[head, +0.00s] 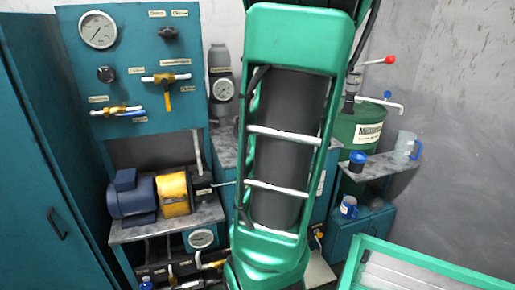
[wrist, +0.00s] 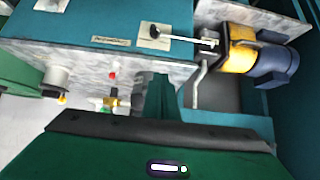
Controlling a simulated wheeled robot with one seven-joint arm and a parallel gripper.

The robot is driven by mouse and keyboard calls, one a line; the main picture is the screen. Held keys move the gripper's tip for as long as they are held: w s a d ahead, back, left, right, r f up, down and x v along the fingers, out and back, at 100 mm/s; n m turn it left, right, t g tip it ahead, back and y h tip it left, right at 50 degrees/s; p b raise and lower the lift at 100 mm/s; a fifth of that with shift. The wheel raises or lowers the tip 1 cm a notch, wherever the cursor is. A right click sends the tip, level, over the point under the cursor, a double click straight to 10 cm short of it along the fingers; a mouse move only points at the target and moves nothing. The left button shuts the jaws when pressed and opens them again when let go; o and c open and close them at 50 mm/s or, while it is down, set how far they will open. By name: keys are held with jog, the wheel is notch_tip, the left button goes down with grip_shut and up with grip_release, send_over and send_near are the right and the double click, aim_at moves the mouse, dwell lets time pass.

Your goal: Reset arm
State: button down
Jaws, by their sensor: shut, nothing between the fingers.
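My arm (head: 290,150), with a green frame around a dark cylinder, stands large in the middle of the head view. It hides the centre of the hydraulic stand. My gripper's end is not visible in the head view. In the wrist view my gripper (wrist: 159,95) shows as a dark green shape beyond the wide green wrist body. It is shut and empty, in front of the grey worktop and teal bench.
A blue motor with a yellow coupling (head: 174,194) sits on the stand at left, below the gauge panel (head: 135,60). A teal cabinet (head: 40,150) is far left. A green drum (head: 358,130), a shelf with a clear jug (head: 405,146) and a green-framed cart (head: 430,262) are right.

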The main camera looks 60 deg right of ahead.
jog(key=shift+s+a+f, duration=0.15)
jog(key=shift+s, duration=0.2)
jog(key=w+a+f+n+g+y, duration=0.2)
jog(key=a+y, duration=0.2)
jog(key=a, duration=1)
jog(key=s+a+r+g+y, duration=0.2)
jog(key=s+a+g, duration=0.3)
jog(key=a, duration=0.8)
jog(key=s, duration=0.2)
jog(key=shift+s+a+r, duration=0.25)
jog(key=shift+s+r, duration=0.05)
jog(key=shift+s, duration=0.1)
jog(key=shift+d, duration=0.15)
